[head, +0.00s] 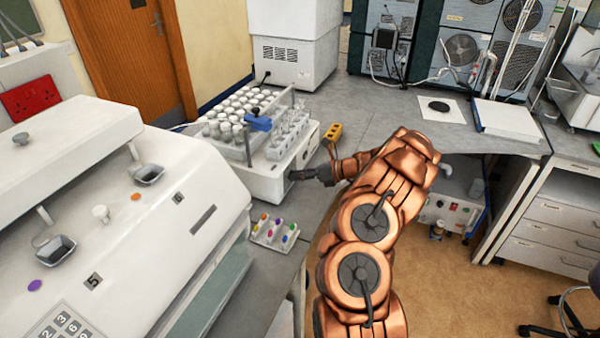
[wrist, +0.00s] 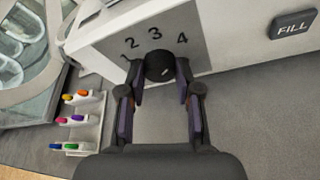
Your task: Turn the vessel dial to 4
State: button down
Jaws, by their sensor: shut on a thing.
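The vessel dial (wrist: 158,66) is a round black knob on a pale grey panel (wrist: 196,45), with the numbers 1, 2, 3 and 4 printed in an arc above it. My gripper (wrist: 160,72) is shut on the dial, one finger on each side. A small light mark shows on the dial's face, but I cannot tell which number it selects. In the head view my gripper (head: 302,175) reaches the front of the white vial machine (head: 268,180); the dial is hidden there by the gripper.
A rack of coloured pegs (head: 272,234) stands on the bench left of my gripper; it also shows in the wrist view (wrist: 85,125). A FILL button (wrist: 293,24) is right of the dial. A large white machine (head: 110,210) fills the left.

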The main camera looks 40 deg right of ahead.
jog(key=shift+m+y, duration=0.3)
jog(key=shift+m, duration=0.1)
dwell(0.4)
jog(key=c, duration=0.8)
grip_release()
jog(key=shift+d, duration=0.1)
jog(key=v, duration=1.1)
jog(key=shift+s+d+r, duration=0.15)
jog(key=shift+s+d, duration=0.05)
jog(key=shift+d, duration=0.15)
